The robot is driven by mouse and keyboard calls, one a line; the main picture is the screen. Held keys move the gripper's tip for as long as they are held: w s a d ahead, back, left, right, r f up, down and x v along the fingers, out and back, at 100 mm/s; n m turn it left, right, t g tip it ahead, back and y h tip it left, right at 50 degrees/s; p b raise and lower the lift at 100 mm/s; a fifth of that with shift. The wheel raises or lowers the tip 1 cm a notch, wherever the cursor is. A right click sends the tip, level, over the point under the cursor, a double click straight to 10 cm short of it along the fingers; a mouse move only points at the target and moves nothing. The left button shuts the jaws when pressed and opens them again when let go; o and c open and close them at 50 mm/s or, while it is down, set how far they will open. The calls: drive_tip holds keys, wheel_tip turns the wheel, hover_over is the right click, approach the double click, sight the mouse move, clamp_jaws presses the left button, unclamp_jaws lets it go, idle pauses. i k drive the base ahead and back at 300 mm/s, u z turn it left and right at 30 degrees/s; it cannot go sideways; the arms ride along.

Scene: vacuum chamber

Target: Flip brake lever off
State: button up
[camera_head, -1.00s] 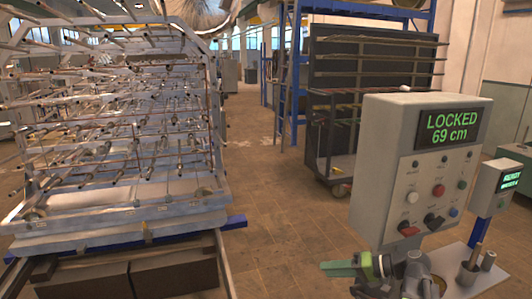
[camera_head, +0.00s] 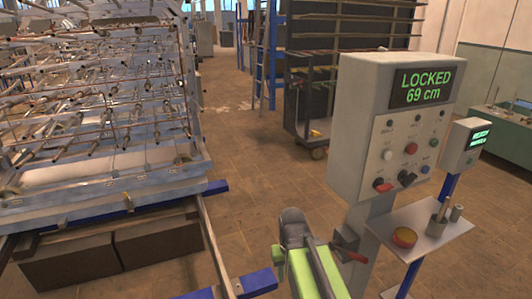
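A lever with a red handle (camera_head: 352,257) sticks out from a dark bracket on the post below the grey control box (camera_head: 375,125). Its handle slopes down to the right. The box's display (camera_head: 421,87) reads "LOCKED 69 cm". A small red-tipped switch (camera_head: 383,186) and a black one (camera_head: 406,178) sit low on its face. My green and dark grey arm end, with my gripper (camera_head: 300,262), shows at the bottom centre, just left of the red-handled lever. A gap shows between them. I cannot make out whether the fingers are open.
A large rack carriage (camera_head: 90,180) on rails fills the left. The floor (camera_head: 240,180) between is clear.

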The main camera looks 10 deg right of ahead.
sight(336, 244)
drive_tip(key=z, duration=1.1)
drive_tip(key=k, duration=1.05)
drive_tip(key=u, duration=1.05)
drive_tip(key=i, duration=1)
drive_tip(key=u, duration=0.05)
